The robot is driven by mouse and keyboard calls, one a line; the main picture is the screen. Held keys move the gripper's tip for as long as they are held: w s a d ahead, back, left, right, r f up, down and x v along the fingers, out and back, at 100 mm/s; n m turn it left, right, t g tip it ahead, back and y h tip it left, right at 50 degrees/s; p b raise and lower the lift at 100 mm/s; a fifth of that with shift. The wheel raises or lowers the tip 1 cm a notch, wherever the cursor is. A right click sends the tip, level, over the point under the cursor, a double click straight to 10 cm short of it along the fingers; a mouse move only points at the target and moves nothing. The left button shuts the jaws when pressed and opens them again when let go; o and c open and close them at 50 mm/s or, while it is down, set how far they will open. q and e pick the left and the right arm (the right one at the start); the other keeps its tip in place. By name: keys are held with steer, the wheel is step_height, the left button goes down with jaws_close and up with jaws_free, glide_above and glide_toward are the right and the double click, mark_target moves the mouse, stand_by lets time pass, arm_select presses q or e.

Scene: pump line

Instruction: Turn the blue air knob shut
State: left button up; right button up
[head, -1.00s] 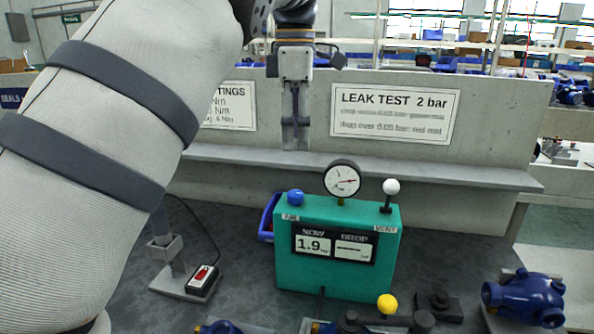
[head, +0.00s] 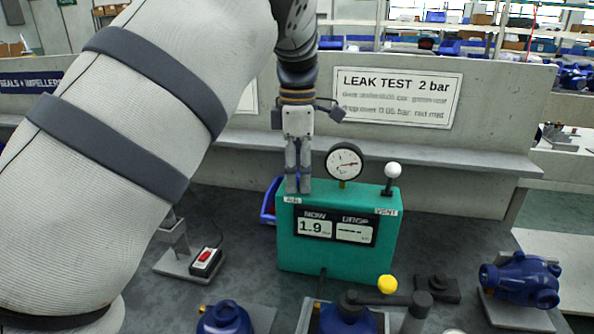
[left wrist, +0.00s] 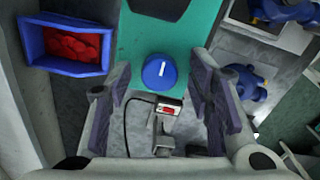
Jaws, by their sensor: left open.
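The blue air knob (left wrist: 158,71) sits on top of the green leak test box (head: 337,262), at its left end above the AIR label. In the left wrist view the knob is round with a white line pointing to the top of the picture. My left gripper (head: 298,189) points down over the knob and hides it in the head view. In the left wrist view the gripper (left wrist: 158,108) is open, its fingers apart with the knob between and just beyond them. I cannot tell whether they touch it. The box's display (head: 334,229) reads 1.9.
A round gauge (head: 344,162) and a white-topped vent lever (head: 393,171) stand on the box. A blue bin (left wrist: 68,46) of red parts is beside it. A yellow-knobbed clamp arm (head: 387,284), blue pumps (head: 521,281) and a red-switch box (head: 206,260) are around it.

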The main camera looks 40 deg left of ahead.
arm_select(q)
jaws_close()
steer(key=shift+r, duration=0.1)
arm_select(e)
steer(key=shift+w+r, duration=0.15)
steer(key=shift+w, duration=0.05)
arm_select(q)
steer(key=shift+r+m+p, duration=0.15)
steer(key=shift+m+p, duration=0.35)
steer(key=shift+m, duration=0.6)
steer(key=m+p, duration=0.1)
steer(key=m, duration=0.2)
steer(key=shift+m, duration=0.3)
steer(key=m, duration=0.2)
steer(key=shift+m, duration=0.4)
steer(key=m, duration=0.2)
steer(key=shift+f+m, duration=0.2)
steer(key=shift+m, duration=0.1)
steer(key=m, duration=0.6)
steer(key=shift+a+m, duration=0.1)
steer(key=shift+m, duration=0.2)
arm_select(e)
steer(key=w+r+t, duration=0.1)
steer(key=w+r, duration=0.1)
steer(key=shift+w+r, duration=0.3)
steer(key=shift+w, duration=0.05)
